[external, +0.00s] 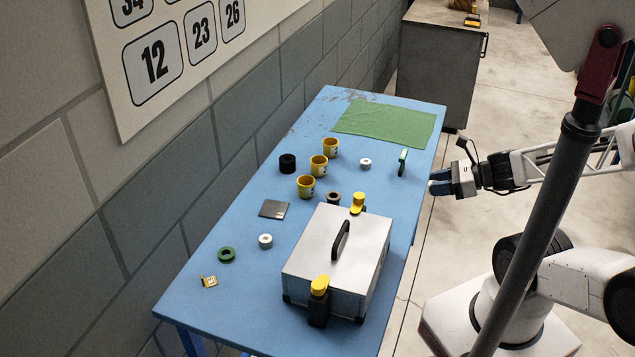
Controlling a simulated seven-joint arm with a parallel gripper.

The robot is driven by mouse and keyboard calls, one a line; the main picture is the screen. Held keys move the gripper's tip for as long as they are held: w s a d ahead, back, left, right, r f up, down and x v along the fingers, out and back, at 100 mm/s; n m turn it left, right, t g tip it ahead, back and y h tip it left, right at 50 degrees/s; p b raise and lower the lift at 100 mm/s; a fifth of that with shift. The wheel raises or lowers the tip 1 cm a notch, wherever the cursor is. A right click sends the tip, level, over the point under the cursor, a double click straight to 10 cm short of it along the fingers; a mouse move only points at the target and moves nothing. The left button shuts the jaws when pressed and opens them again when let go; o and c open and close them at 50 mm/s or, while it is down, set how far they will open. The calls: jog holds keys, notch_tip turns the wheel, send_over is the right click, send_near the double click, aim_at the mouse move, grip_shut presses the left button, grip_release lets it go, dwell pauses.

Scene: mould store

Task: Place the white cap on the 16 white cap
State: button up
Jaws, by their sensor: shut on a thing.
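One small white cap (365,164) lies on the blue table near the green cloth. A second white cap (266,241) lies nearer the front left, beside a green ring. No number can be read on either. My gripper (436,187) is just off the table's right edge, to the right of both caps and apart from them. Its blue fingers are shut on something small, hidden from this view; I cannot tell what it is.
Three yellow cups (319,166), a black ring (287,163) and a green ring (227,254) stand on the table. A large metal box (325,262) with a handle fills the front right. The green cloth (400,124) lies bare.

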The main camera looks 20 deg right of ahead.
jog(key=shift+r, duration=0.5)
jog(key=w+a+r+n+g+y, duration=0.1)
jog(key=w+a+r+n+g, duration=0.3)
jog(key=w+a, duration=0.5)
jog(key=w+a+r+n+g+y, duration=0.15)
jog(key=w+a+n+g, duration=0.4)
jog(key=a, duration=0.55)
jog(key=w+a+f+n+g+h, duration=0.1)
jog(key=a+f+n+g, duration=0.15)
jog(key=a, duration=0.75)
jog(key=w+a+f+n+g+h, duration=0.1)
jog(key=w+a+f+n+g, duration=0.2)
jog(key=a, duration=0.8)
jog(key=shift+m+g, duration=0.3)
jog(key=shift+g, duration=0.3)
jog(key=f, duration=0.2)
jog(key=s+f, duration=0.1)
jog(key=f, duration=0.2)
jog(key=shift+d+f, duration=0.15)
